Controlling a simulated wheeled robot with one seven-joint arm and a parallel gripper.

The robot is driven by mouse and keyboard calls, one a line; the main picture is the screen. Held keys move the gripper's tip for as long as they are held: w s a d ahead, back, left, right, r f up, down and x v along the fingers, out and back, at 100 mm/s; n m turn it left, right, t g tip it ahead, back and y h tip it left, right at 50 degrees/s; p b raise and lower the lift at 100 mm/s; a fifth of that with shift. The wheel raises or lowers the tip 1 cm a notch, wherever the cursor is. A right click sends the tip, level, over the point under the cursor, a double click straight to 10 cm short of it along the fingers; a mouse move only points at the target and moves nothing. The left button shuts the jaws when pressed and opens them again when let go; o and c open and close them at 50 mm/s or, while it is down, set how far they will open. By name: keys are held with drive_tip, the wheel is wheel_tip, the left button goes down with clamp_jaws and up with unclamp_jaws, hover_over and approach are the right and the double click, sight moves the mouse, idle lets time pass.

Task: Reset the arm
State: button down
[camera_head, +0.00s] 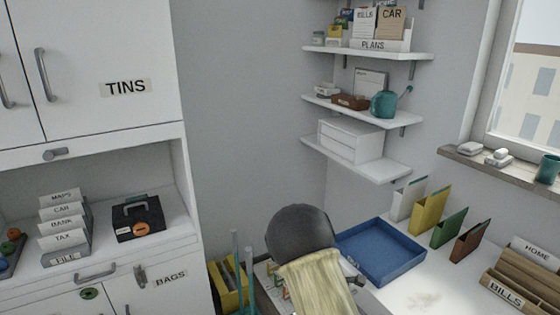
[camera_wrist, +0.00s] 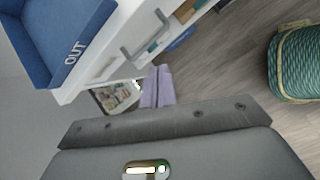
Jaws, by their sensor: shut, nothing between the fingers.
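My gripper (camera_wrist: 156,86) shows in the wrist view as two pale lavender fingers pressed together, with nothing between them. They extend from the dark grey gripper body across the bottom of that view. The fingers appear in front of a white unit with a grey handle (camera_wrist: 146,38), above or beside the wooden floor; I cannot tell the distance. The gripper is not visible in the head view.
A blue tray marked OUT (camera_wrist: 60,35) and a green striped basket (camera_wrist: 300,62) flank the gripper. The head view shows a dark chair (camera_head: 300,230) with a yellow cloth (camera_head: 318,285), a blue tray (camera_head: 420,262), wall shelves (camera_head: 400,168) and a cabinet (camera_head: 150,95).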

drive_tip(key=s+a+r+m+y+p, duration=0.2)
drive_tip(key=s+r+m+y+p, duration=0.1)
drive_tip(key=s+r+m, duration=0.6)
drive_tip(key=s+a+r+m+y+p, duration=0.2)
drive_tip(key=s+r+m, duration=0.6)
drive_tip(key=s+r, duration=0.5)
drive_tip(key=shift+a+m+y+p, duration=0.2)
drive_tip(key=shift+m+y+p, duration=0.25)
drive_tip(key=shift+p, duration=0.65)
drive_tip(key=shift+s, duration=0.1)
